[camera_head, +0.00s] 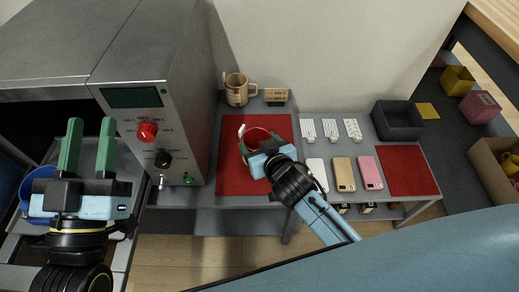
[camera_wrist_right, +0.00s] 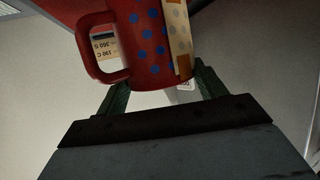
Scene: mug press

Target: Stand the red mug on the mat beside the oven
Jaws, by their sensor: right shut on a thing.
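The red mug with blue dots (camera_wrist_right: 152,45) fills the upper middle of the right wrist view, its handle to the left. My right gripper (camera_wrist_right: 160,85) is shut on it, a finger on each side. My right gripper (camera_head: 262,152) hides part of the mug there. My left gripper (camera_head: 88,150) is open and empty in front of the oven.
A tan mug (camera_head: 237,92) and a small sign (camera_head: 276,96) stand behind the mat. A blue container (camera_head: 40,192) is partly behind my left gripper. To the right are several phones (camera_head: 343,173), a dark tray (camera_head: 396,119) and another red mat (camera_head: 405,170).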

